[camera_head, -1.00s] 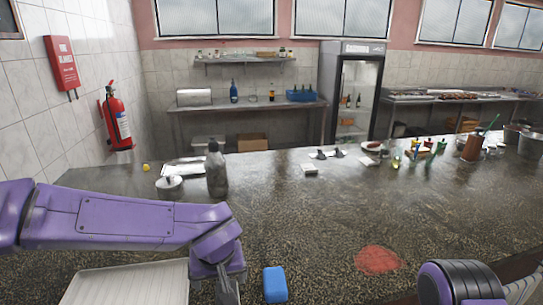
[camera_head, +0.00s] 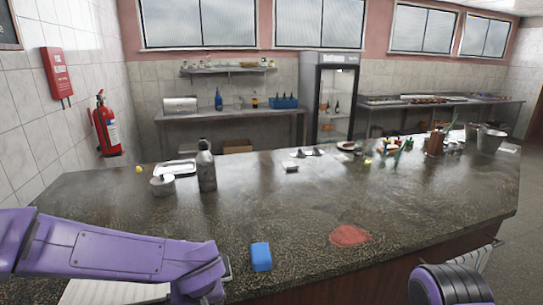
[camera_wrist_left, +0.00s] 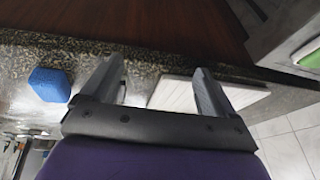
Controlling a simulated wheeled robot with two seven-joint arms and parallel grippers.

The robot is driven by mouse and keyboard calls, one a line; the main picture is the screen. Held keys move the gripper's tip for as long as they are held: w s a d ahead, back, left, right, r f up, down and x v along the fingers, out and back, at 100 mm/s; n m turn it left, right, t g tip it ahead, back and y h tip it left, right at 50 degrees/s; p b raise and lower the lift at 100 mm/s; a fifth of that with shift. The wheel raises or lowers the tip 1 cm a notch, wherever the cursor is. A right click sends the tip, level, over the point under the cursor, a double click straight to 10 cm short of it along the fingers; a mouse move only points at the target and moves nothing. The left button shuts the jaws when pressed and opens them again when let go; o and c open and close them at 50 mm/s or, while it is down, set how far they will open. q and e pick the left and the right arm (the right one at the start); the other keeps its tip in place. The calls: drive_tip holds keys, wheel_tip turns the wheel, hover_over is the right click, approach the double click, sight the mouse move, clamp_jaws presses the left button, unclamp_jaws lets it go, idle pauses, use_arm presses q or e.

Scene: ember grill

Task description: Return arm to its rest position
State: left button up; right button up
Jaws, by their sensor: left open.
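My left arm, purple, comes in from the left in the head view and bends down at the bottom edge; its fingers are out of that frame. In the left wrist view my left gripper (camera_wrist_left: 157,68) is open, with its two grey fingers apart and nothing between them. A blue block (camera_head: 261,256) lies on the dark counter (camera_head: 300,215) to the right of the arm; it also shows in the left wrist view (camera_wrist_left: 50,84), beside the fingers and apart from them. Part of my right arm shows at the bottom right, but its gripper does not.
A pale flat board or tray (camera_head: 110,292) is partly hidden behind my left arm. A grey bottle (camera_head: 206,172) and a metal pot (camera_head: 162,186) stand farther back. A red patch (camera_head: 350,235) marks the counter near its front edge. Small items stand at the far right.

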use_arm(q)
drive_tip(key=s+a+f+n+y+b, duration=0.1)
drive_tip(key=s+a+f, duration=0.2)
drive_tip(key=f, duration=0.4)
drive_tip(key=s+a+f+y+b, duration=0.1)
drive_tip(key=s+a+f, duration=0.25)
drive_tip(key=f, duration=0.35)
drive_tip(key=s+a+f+n+y+b, duration=0.1)
drive_tip(key=s+a+f, duration=0.15)
drive_tip(key=f, duration=0.45)
drive_tip(key=s+a+f+h+b, duration=0.1)
drive_tip(key=s+a+f, duration=0.1)
drive_tip(key=s+f, duration=0.4)
drive_tip(key=s+a+f+h+b, duration=0.1)
drive_tip(key=s+a+f, duration=0.2)
drive_tip(key=s+f, duration=0.3)
drive_tip(key=s, duration=0.5)
drive_tip(key=shift+s+n, duration=0.2)
drive_tip(key=shift+n, duration=0.1)
